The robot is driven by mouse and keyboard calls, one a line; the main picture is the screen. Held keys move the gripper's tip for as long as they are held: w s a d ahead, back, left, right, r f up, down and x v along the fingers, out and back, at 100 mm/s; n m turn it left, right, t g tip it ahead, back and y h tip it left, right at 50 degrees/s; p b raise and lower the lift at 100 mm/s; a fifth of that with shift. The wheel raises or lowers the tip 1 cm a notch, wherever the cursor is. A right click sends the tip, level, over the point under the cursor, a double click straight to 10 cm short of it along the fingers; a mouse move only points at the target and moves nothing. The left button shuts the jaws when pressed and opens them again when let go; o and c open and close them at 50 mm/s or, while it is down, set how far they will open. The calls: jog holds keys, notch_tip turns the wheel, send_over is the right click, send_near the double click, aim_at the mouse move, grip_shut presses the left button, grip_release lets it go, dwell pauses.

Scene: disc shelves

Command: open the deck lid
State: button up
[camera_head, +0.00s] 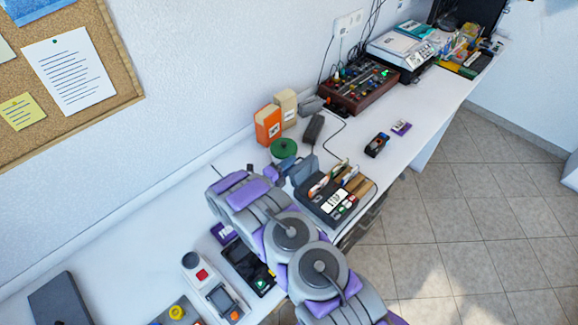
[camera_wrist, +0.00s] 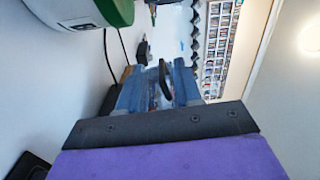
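A dark deck-like unit (camera_head: 318,207) with a white label, small coloured buttons and upright items in its top stands on the white counter. A second dark flat unit (camera_head: 236,256) with a green triangle mark lies nearer, partly behind my arm. I cannot tell which one is the deck, nor make out a lid's edge. My gripper (camera_head: 303,168) is just behind the first unit, beside a green round object (camera_head: 284,148). In the wrist view my gripper's blue-grey fingers (camera_wrist: 160,85) are apart, and a dark bar shows between them; contact is unclear.
An orange box (camera_head: 268,125) and a beige box (camera_head: 287,104) stand by the wall. A black handset-like object (camera_head: 313,128) with a cable lies near them. A brown control box (camera_head: 359,87) is farther back. The counter (camera_head: 425,112) is mostly clear at right.

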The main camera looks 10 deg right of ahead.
jog(key=shift+c, duration=0.2)
grip_shut()
jog(key=shift+s, duration=0.1)
